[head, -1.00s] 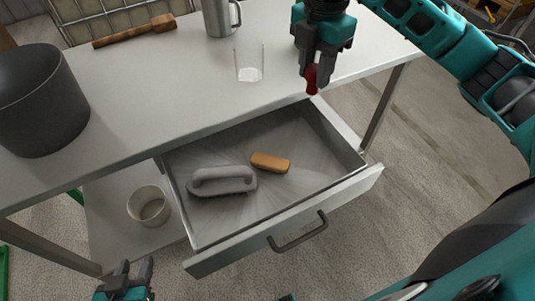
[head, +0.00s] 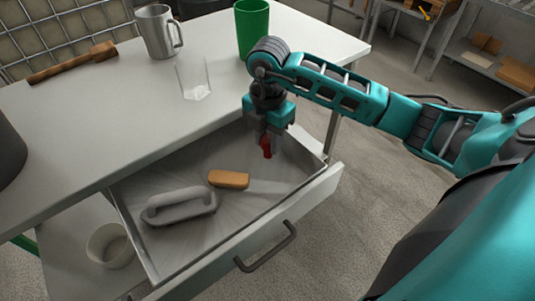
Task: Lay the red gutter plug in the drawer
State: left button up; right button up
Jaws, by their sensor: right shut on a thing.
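The red gutter plug (head: 266,147) is held in my right gripper (head: 265,141), which is shut on it. The gripper points down over the back right part of the open drawer (head: 258,237). The plug appears to hang above the drawer floor; the gripper hides its upper part. In the drawer lie a grey float-like tool with a handle (head: 180,206) and an orange-tan block (head: 228,179), both left of the plug. My left gripper is out of view.
A pale pot (head: 110,246) is on the lower shelf. The drawer's right floor is clear.

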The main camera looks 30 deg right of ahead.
aim_at(268, 154)
notch_tip(268, 154, down, 5)
jog(key=shift+r+b, duration=0.15)
jog(key=shift+b, duration=0.15)
jog(key=shift+f, duration=0.3)
jog(key=o, duration=1.1)
jog(key=shift+r, duration=0.1)
